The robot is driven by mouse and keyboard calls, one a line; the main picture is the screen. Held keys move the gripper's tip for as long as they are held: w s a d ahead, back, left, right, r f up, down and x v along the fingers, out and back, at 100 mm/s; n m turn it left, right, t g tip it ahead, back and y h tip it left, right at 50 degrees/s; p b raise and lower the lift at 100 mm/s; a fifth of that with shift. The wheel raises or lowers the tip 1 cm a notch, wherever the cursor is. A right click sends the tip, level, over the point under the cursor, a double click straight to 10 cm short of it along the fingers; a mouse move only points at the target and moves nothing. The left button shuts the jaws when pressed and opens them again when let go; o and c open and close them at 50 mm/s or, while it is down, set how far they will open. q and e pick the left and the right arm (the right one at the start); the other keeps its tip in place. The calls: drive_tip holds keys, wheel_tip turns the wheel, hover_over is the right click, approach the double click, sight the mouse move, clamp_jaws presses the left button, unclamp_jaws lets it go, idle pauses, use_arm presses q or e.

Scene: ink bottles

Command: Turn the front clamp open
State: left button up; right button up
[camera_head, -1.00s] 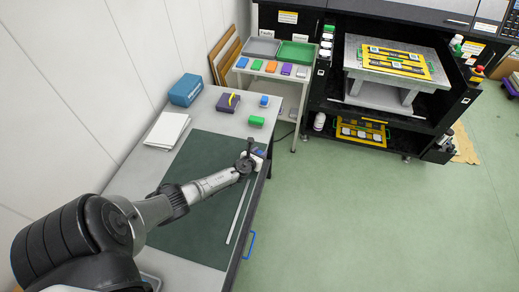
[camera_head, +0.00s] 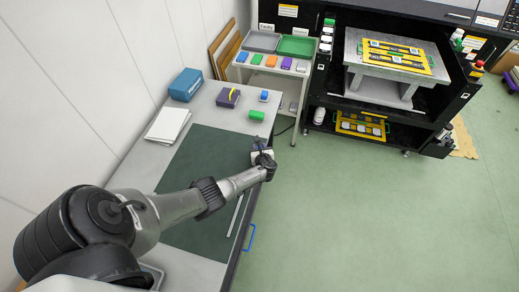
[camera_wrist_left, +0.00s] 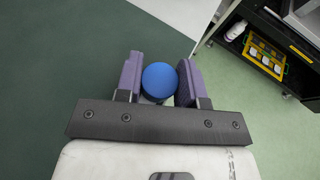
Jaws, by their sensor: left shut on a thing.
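My left gripper (camera_wrist_left: 160,85) has its two purple-padded fingers on either side of a round blue knob (camera_wrist_left: 160,80), shut on it. The knob appears to be the front clamp's handle; most of what lies below it is hidden by the gripper. In the head view my left gripper (camera_head: 263,164) is at the table's right edge, by a small pale block (camera_head: 258,153), partly covered by the arm. Whether the clamp is open or closed cannot be told. My right gripper is not in view.
A dark green mat (camera_head: 195,165) covers much of the grey table (camera_head: 205,108). A pale strip (camera_head: 235,215) lies near the right edge. Open floor lies right of the table.

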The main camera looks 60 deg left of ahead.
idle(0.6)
use_arm(q)
drive_tip(key=o, duration=0.9)
drive_tip(key=shift+d+r, duration=0.2)
drive_tip(key=shift+d, duration=0.05)
drive_tip(key=shift+p+v, duration=2.35)
drive_tip(key=shift+v, duration=4.2)
drive_tip(key=shift+w+d+f, duration=0.1)
drive_tip(key=shift+n, duration=0.3)
